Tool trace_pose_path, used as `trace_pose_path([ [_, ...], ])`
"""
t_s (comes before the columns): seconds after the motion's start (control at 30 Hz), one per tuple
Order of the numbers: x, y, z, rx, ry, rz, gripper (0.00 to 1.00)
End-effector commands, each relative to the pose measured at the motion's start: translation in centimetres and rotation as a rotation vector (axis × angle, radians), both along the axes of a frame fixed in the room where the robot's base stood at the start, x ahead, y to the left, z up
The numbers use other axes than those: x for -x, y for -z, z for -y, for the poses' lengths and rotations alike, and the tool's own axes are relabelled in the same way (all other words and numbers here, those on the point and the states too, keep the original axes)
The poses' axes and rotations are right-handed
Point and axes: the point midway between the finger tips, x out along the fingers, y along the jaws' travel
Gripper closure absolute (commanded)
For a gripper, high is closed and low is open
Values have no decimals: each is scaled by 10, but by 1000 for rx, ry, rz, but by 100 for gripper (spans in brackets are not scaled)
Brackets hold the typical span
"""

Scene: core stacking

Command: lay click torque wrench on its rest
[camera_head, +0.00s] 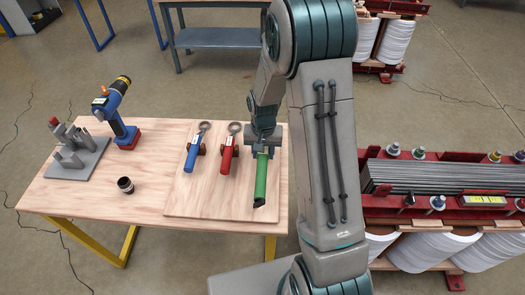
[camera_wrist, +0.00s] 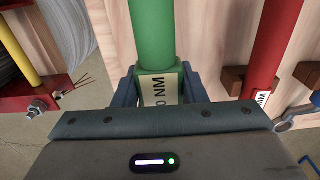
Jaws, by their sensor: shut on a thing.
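The green-handled torque wrench (camera_head: 260,182) is at the right of the raised wooden board. In the wrist view its green handle (camera_wrist: 152,32) with a white "NM" label runs between the jaws. My gripper (camera_head: 262,150) is shut on it near the label, pointing down. The head of this wrench is hidden behind my gripper and arm. I cannot see a rest under it, nor tell whether it touches one. The red wrench (camera_head: 228,158) and the blue wrench (camera_head: 193,157) lie to its left on brown wooden rests; one such block (camera_wrist: 307,73) shows beside the red wrench.
On the table (camera_head: 75,195) stand a blue cordless tool (camera_head: 117,112), a grey socket holder (camera_head: 75,155) and a black socket (camera_head: 125,185). A red-framed transformer core (camera_head: 440,178) stands right of the table. The table's front left is clear.

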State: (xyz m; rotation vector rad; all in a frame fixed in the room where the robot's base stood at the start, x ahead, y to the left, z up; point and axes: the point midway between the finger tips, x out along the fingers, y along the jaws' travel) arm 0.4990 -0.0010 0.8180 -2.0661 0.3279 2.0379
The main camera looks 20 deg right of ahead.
Motion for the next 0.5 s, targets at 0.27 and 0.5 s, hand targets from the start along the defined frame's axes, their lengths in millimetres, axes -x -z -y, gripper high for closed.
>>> trace_pose_path([
  [0.27,0,-1,0,0,0,1,37],
  [0.5,0,0,0,0,0,-1,37],
])
